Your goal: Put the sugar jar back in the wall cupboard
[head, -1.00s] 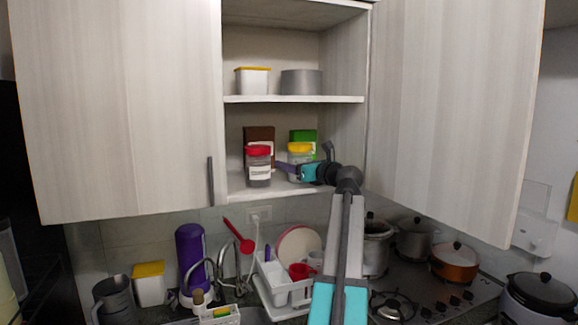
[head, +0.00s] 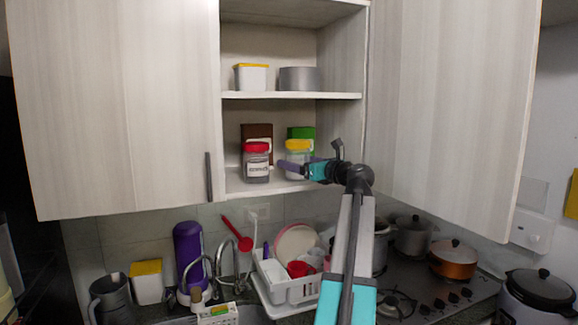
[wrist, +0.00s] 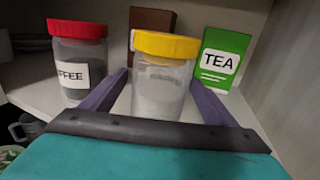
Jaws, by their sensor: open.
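The sugar jar, a clear jar with a yellow lid and white contents (head: 298,160), stands upright on the lower shelf of the open wall cupboard (head: 292,96). It also shows in the wrist view (wrist: 160,92), where its base is hidden by my gripper's dark front edge. No label on it can be read. My gripper (head: 284,168) reaches in from the right at jar height. In the wrist view my gripper (wrist: 160,80) is open, with one purple finger on each side of the jar. I cannot tell whether either finger touches it.
A red-lidded coffee jar (wrist: 78,65) stands left of the sugar jar. A brown box (wrist: 150,20) and a green tea box (wrist: 220,58) stand behind. The open right door (head: 450,110) hangs beside my arm. The upper shelf holds a yellow-lidded container (head: 251,78) and a grey pot (head: 299,79).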

